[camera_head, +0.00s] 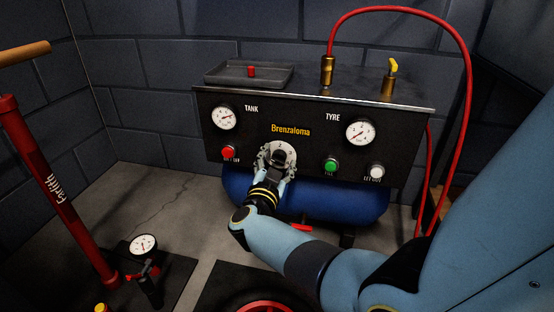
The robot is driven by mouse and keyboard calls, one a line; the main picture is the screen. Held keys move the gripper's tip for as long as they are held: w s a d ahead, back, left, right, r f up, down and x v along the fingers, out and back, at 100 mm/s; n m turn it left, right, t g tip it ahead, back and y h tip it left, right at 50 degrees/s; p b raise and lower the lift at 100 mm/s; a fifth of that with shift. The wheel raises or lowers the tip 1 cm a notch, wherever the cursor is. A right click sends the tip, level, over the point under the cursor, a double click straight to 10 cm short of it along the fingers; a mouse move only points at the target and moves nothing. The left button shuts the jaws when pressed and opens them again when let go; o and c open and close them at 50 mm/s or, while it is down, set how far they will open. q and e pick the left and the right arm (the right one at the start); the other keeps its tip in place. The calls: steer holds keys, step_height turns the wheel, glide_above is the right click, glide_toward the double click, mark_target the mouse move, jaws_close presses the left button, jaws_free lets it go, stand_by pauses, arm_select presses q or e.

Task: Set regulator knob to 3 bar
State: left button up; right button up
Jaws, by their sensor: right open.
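The regulator knob's pale dial plate (283,149) is in the middle of the black compressor panel, under the word Brenzaloma. My right gripper (275,163) is at the dial, its fingers spread in front of the lower left part of the plate. The gripper hides most of the knob, so its pointer and setting cannot be read. I cannot tell if the fingers touch the knob. The TANK gauge (225,117) is at the panel's upper left and the TYRE gauge (360,132) at its right. My left gripper is not in view.
A red button (228,152), a green button (331,165) and a white button (377,171) flank the dial. A grey tray (227,75) and brass fittings stand on top. A red hose (468,90) loops at right. A red floor pump (60,190) stands at left.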

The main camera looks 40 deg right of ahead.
steer(key=c, duration=1.2)
